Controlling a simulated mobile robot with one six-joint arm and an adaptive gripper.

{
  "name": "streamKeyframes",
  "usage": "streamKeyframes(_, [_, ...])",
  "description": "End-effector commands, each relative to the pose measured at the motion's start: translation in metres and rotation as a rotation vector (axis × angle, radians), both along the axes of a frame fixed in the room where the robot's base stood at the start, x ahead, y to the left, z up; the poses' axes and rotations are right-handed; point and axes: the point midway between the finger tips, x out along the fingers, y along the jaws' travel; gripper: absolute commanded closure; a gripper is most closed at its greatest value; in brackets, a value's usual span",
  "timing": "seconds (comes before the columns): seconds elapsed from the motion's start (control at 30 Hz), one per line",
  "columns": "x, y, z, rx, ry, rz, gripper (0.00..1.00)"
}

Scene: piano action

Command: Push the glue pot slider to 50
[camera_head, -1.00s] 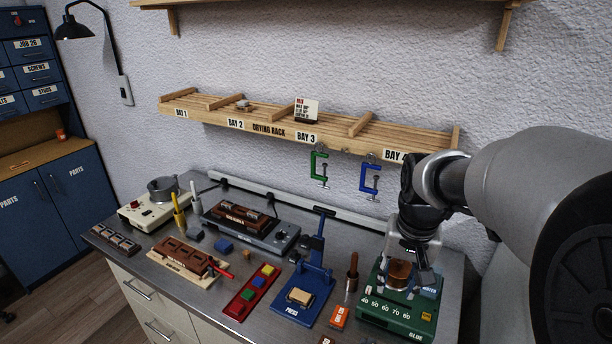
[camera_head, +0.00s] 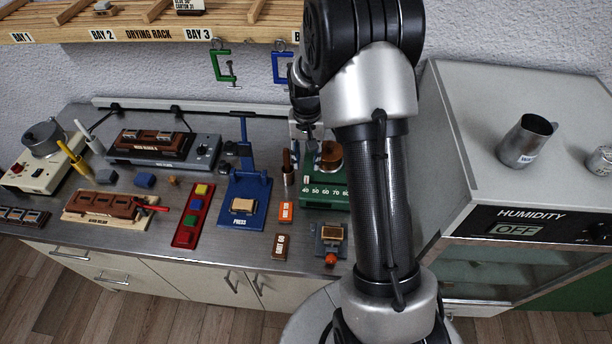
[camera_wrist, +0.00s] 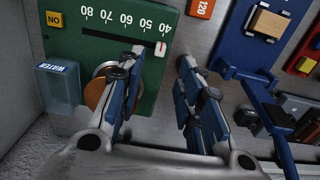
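The glue pot has a green base (camera_head: 323,193) with a scale from 40 to 80 on its front. A copper-brown pot (camera_head: 331,155) sits behind the scale, partly hidden by my arm. In the wrist view, the green base (camera_wrist: 170,20) appears upside down. The slider, a small white knob with a red mark (camera_wrist: 160,49), stands at the 40 end of its slot. My gripper (camera_wrist: 160,58) is open and empty, its two blue-grey fingers apart. The slider shows between the fingertips in the picture; contact is not visible. In the head view my gripper is largely hidden.
A blue press (camera_head: 245,203) stands left of the glue pot, with an orange tag (camera_head: 286,212) between them. A blue water container (camera_wrist: 60,84) sits beside the pot. The humidity cabinet (camera_head: 530,213) stands at the right. Clamps (camera_head: 222,66) hang from the rack above.

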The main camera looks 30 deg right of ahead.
Motion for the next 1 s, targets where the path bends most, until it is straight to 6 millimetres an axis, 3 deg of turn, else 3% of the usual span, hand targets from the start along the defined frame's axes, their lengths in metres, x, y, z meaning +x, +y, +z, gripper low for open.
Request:
streamKeyframes(0.03, [-0.001,0.0,-0.014,0.001,0.004,0.0,0.67])
streamKeyframes(0.2, [-0.001,0.0,-0.048,0.001,0.003,0.0,0.67])
streamKeyframes(0.4, [0.0,0.0,-0.074,0.001,0.001,0.0,0.67])
streamKeyframes(0.83, [0.0,0.0,-0.083,-0.001,-0.001,0.0,0.67])
streamKeyframes(1.0, [0.0,0.0,-0.083,0.0,0.0,0.0,0.78])
